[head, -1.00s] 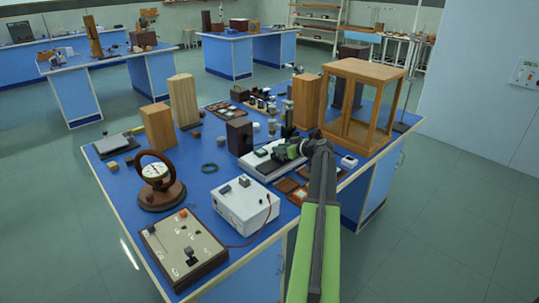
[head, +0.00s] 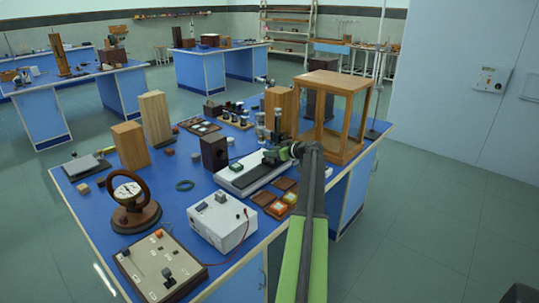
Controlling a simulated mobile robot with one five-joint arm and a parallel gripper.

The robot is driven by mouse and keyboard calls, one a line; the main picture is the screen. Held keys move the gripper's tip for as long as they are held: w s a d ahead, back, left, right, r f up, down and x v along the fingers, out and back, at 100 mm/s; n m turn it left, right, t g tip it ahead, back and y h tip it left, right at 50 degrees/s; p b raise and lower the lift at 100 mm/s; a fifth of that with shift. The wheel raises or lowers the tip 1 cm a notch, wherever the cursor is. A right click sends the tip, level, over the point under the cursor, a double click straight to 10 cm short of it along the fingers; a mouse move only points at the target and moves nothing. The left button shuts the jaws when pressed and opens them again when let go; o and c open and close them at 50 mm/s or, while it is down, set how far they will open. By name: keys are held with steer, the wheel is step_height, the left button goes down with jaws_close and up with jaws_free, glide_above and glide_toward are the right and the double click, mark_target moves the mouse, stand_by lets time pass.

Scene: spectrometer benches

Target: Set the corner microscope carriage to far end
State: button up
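The corner travelling microscope stands near the right edge of the blue bench. It has a long light-grey base (head: 233,182) and a dark upright carriage with a metal tube (head: 277,124). The carriage is over the far part of the base, and the near part of the base is bare except for a small green block (head: 236,167). My gripper (head: 270,157) is beside the lower part of the carriage, at or very close to it. Its fingers are small and dark here, so I cannot tell whether they are open or shut, or touching.
A wooden glass case (head: 343,122) and a wooden block (head: 279,112) stand close behind the carriage. Red-brown trays (head: 275,204) lie under my arm's left side. A white power box (head: 222,222) stands nearer. Open floor lies to the right.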

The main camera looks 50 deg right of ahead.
steer(key=o, duration=0.4)
steer(key=shift+d, duration=0.15)
steer(key=shift+c, duration=0.2)
steer(key=p+v, duration=0.6)
steer(key=v, duration=1.1)
steer(key=shift+s+p, duration=0.25)
steer(key=shift+p, duration=0.05)
steer(key=shift+r, duration=0.25)
